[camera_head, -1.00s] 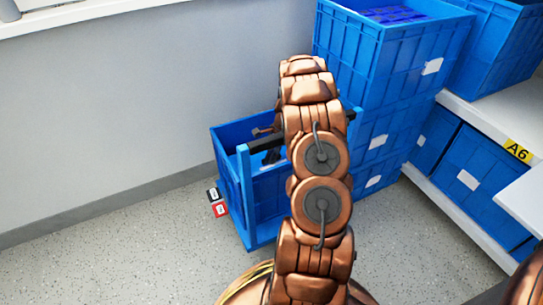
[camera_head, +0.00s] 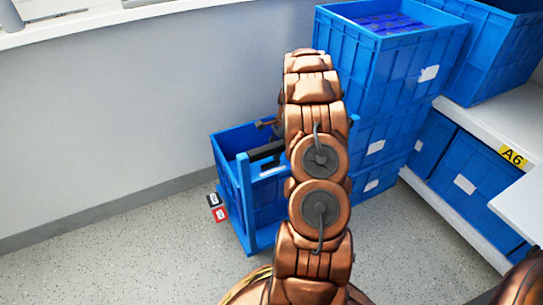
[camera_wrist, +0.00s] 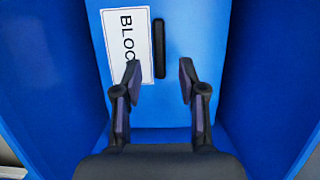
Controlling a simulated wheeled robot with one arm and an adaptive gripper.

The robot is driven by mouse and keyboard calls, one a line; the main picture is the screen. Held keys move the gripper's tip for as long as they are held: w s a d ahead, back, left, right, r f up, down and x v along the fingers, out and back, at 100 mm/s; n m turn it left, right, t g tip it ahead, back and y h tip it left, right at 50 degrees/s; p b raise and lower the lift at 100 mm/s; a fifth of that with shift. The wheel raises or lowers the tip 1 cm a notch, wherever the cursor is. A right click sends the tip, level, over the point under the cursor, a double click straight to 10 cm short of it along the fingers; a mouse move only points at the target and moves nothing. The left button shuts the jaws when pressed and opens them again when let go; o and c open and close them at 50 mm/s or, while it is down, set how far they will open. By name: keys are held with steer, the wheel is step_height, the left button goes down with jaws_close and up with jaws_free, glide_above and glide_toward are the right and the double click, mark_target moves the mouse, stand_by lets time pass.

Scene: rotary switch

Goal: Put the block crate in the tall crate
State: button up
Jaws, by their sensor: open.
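In the wrist view, a lighter blue panel with a white label reading "BLOC" (camera_wrist: 126,45) and a narrow dark slot (camera_wrist: 160,48) faces me. It appears to be the block crate (camera_wrist: 180,90); its outline is not fully visible. Darker blue walls (camera_wrist: 50,70) stand on both sides. My gripper (camera_wrist: 158,82) is open, with its fingers apart in front of the panel and nothing between them. The left finger overlaps the label's lower edge. In the head view, my arm hides most of the gripper, over a tall open blue crate (camera_head: 232,185) on the floor.
A stack of blue crates (camera_head: 385,70) stands right of my arm; its top crate holds blue items (camera_head: 392,22). More blue crates sit on a white shelf (camera_head: 500,100) marked A6. A grey wall is behind. Red and black tags (camera_head: 217,208) hang beside the floor crate. Floor at left is clear.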

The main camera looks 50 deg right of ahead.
steer(key=p+v, duration=0.1)
steer(key=v, duration=0.5)
steer(key=shift+p, duration=0.35)
steer(key=shift+r, duration=0.15)
steer(key=s+a+r+n+g+p, duration=0.1)
steer(key=s+a+r+n+p, duration=0.15)
steer(key=a+r+p, duration=0.65)
steer(key=s+a+r+n+h+p, duration=0.1)
steer(key=a+r+n+p, duration=0.25)
steer(key=a+r, duration=0.7)
steer(key=s+a+r+n+g+p, duration=0.15)
steer(key=a+r+n+p, duration=0.35)
steer(key=r, duration=0.9)
steer(key=s+a+r+n+h+p, duration=0.1)
steer(key=s+a+r+n+p, duration=0.4)
steer(key=s+a+r+p, duration=0.3)
steer(key=s+a+r+n+h+p, duration=0.1)
steer(key=s+a+r+n+p, duration=0.4)
steer(key=s+r, duration=0.8)
steer(key=s+a+p, duration=0.3)
steer(key=p, duration=0.2)
steer(key=shift+n+p, duration=0.3)
steer(key=shift+n, duration=0.1)
steer(key=shift+a+r+g, duration=0.1)
steer(key=shift+g, duration=0.15)
